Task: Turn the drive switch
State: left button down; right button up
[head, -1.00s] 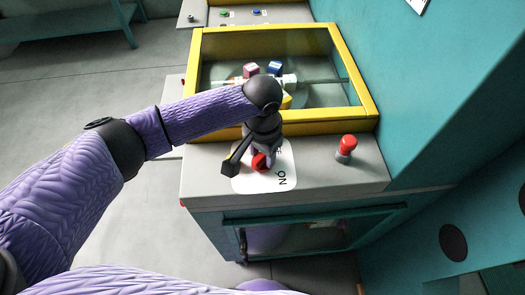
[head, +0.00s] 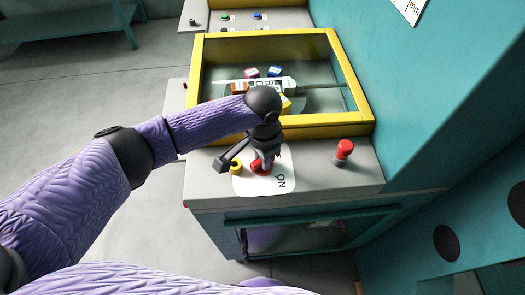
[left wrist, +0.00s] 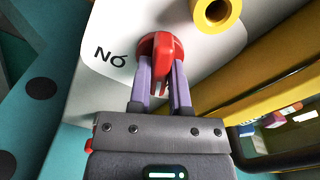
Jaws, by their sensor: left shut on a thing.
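The drive switch, a red knob (head: 258,167) with a raised grip bar, sits on a white plate (head: 282,160) marked ON on the grey console top. The left wrist view shows the knob (left wrist: 170,42) from close up, with the lettering to its left. My left gripper (head: 264,158) reaches down over it from above. In the left wrist view, its two purple fingers (left wrist: 161,78) are shut on the knob's bar, one on each side. In the head view, the gripper hides part of the knob and the plate's other lettering. My right gripper is not in view.
A yellow hollow cylinder (head: 237,167) stands close beside the knob. A red-capped post (head: 343,150) stands to the right on the console. Behind is a yellow-framed window (head: 325,122) with coloured blocks inside. A teal wall (head: 425,120) bounds the right.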

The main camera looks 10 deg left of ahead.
pick_arm(q)
jog(key=m+p, duration=0.1)
jog(key=m, duration=0.1)
jog(key=shift+r+m+p, duration=0.15)
jog(key=shift+m+p, duration=0.15)
jog(key=shift+m, duration=0.1)
jog(key=m+p, duration=0.1)
jog(key=m, duration=0.2)
jog(key=shift+m, duration=0.3)
jog(key=m+p, duration=0.1)
jog(key=m, duration=0.2)
jog(key=shift+m, duration=0.3)
jog(key=m, duration=0.4)
jog(key=shift+m, duration=0.3)
jog(key=c, duration=0.6)
grip_release()
jog(key=shift+o, duration=0.2)
